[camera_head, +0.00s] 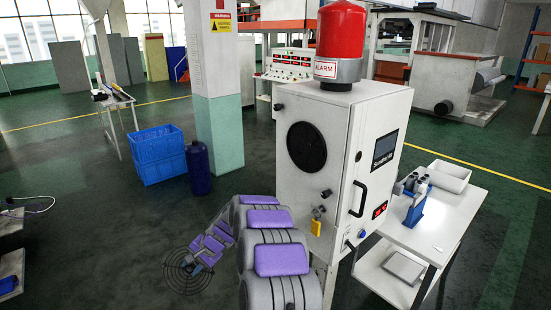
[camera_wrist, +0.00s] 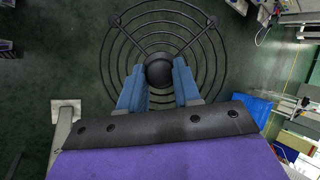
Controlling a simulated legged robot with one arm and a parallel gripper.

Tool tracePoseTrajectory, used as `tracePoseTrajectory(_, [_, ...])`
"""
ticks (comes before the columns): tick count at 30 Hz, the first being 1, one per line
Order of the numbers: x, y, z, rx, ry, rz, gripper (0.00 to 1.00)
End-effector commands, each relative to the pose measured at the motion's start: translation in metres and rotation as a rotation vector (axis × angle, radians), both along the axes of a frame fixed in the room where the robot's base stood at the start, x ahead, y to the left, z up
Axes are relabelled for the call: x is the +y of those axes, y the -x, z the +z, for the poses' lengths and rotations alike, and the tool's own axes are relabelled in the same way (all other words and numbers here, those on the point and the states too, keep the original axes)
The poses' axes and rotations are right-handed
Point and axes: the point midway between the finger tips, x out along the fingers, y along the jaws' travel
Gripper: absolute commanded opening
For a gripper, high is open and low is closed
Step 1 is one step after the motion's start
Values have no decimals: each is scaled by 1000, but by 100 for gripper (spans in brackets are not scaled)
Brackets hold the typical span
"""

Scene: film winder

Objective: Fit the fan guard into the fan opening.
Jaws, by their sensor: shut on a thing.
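The fan guard (camera_wrist: 159,69) is a round black wire grille of concentric rings with a dark hub. My gripper (camera_wrist: 158,84) is shut on the hub with its two blue fingers, one on each side. In the head view the guard (camera_head: 176,277) hangs low over the dark floor at the end of my arm, and my gripper (camera_head: 196,268) partly covers it. The fan opening (camera_head: 306,146) is a dark round area on the left face of the white cabinet, above and to the right of the guard, well apart from it.
The cabinet (camera_head: 340,240) carries a red alarm lamp (camera_head: 341,40), a yellow padlock (camera_head: 316,222) and a door handle. A white table (camera_head: 440,225) stands to its right. Blue crates (camera_head: 158,155) and a dark blue cylinder (camera_head: 198,168) stand behind my arm. The floor around the guard looks clear.

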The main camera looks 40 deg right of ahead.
Motion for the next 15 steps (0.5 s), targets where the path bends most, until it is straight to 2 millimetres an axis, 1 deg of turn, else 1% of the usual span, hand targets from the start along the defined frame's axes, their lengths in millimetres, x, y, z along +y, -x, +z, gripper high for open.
tracePoseTrajectory(1, [-3, -4, 18, -38, -16, -67, 1])
tracePoseTrajectory(4, [-17, -13, 42, -115, -23, -201, 1])
tracePoseTrajectory(9, [-39, -23, 70, -215, -11, -373, 1])
tracePoseTrajectory(15, [-59, -27, 94, -297, 11, -511, 1])
